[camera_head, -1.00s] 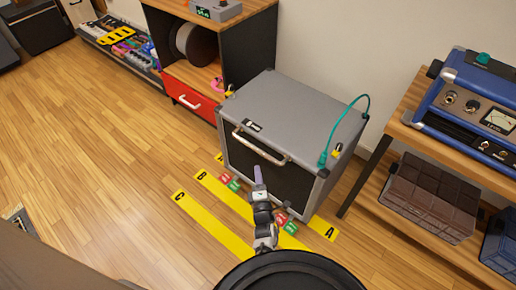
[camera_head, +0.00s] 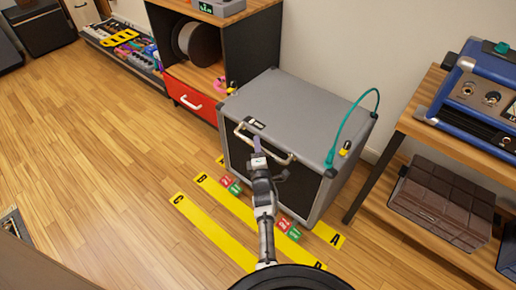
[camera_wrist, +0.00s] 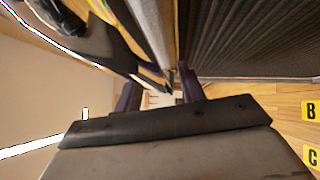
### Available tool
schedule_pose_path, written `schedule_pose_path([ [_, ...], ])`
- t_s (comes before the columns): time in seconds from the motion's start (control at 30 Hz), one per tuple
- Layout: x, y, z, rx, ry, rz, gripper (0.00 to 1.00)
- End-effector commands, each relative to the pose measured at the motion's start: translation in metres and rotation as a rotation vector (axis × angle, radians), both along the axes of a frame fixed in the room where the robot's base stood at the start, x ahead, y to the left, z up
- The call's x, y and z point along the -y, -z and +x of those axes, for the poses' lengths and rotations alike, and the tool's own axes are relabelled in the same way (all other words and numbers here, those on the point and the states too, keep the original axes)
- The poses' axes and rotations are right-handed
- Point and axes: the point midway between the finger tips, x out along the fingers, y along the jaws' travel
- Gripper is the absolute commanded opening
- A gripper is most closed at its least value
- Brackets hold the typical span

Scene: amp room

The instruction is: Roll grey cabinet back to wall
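The grey cabinet (camera_head: 300,105) has a black grille front and a pale bar handle (camera_head: 281,160) near the top of that front. It stands close to the wall, with its front over the yellow line marked A (camera_head: 330,236). Its grille shows at upper right in the wrist view (camera_wrist: 250,40). My gripper (camera_head: 257,145) is at the cabinet's front, overlapping the handle's middle in the head view. In the wrist view its two purple fingers (camera_wrist: 160,92) stand apart. I cannot tell whether the handle lies between them or is touched.
Yellow lines B (camera_head: 235,205) and C (camera_head: 215,232) cross the floor before the cabinet. A teal cable (camera_head: 343,120) arches over its right side. A wooden rack (camera_head: 440,128) stands close at right, and a shelf with a red drawer (camera_head: 192,97) at left. The left floor is clear.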

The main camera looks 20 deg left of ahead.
Motion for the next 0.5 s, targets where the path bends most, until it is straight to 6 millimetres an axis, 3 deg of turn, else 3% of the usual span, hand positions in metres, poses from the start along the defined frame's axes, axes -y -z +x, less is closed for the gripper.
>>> schedule_pose_path([
  [0.07,0.0,-0.0002,-0.0001,0.0,0.0,0.0,0.4],
  [0.37,0.0001,0.0,-0.0002,0.0,0.0,0.0,0.0],
  [0.5,0.0002,0.0001,-0.0002,0.0,0.0,0.0,0.0],
])
